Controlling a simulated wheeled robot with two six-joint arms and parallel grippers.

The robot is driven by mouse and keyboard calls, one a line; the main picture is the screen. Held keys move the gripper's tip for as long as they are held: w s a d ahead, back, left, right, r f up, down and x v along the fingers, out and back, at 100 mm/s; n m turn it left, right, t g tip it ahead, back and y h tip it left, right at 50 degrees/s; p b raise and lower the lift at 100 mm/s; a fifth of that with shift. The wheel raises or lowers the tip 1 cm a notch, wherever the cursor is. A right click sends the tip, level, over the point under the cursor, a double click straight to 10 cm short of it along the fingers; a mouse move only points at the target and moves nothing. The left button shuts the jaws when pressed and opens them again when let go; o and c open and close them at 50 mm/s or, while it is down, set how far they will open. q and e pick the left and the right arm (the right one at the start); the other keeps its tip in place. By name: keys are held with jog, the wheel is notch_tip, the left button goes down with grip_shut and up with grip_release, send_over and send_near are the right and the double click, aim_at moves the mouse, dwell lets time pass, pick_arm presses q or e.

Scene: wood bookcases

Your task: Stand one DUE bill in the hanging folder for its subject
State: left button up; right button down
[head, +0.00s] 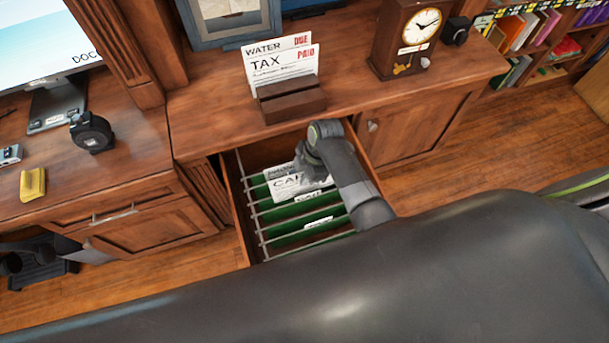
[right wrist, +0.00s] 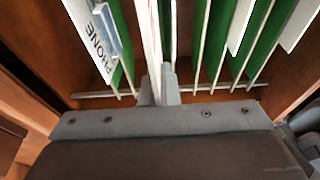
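The wooden drawer (head: 240,213) is open and holds several green hanging folders (head: 268,203) on rails; the folders (right wrist: 127,30) also show in the right wrist view. My right gripper (head: 308,178) is down in the drawer, with a white bill (head: 290,188) whose large letters start "CA"; the rest is covered. In the right wrist view, my gripper (right wrist: 158,88) is shut on this bill (right wrist: 152,35), seen edge-on, among the folders. A WATER bill (head: 262,47) marked DUE and a TAX bill (head: 275,65) marked PAID stand in a wooden holder (head: 292,101).
A clock (head: 406,42) stands on the cabinet top (head: 215,110), right of the holder. A picture frame (head: 232,25) is behind the holder. A tape dispenser (head: 92,132) and monitor (head: 45,60) are on the left desk. Drawer walls close in around my right gripper.

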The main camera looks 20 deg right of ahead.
jog(key=shift+f+b, duration=0.35)
jog(key=shift+f, duration=0.3)
pick_arm(q)
jog(key=shift+f+b, duration=1.15)
jog(key=shift+f, duration=0.7)
pick_arm(e)
jog(key=shift+f, duration=2.05)
jog(key=c, duration=1.6)
grip_release()
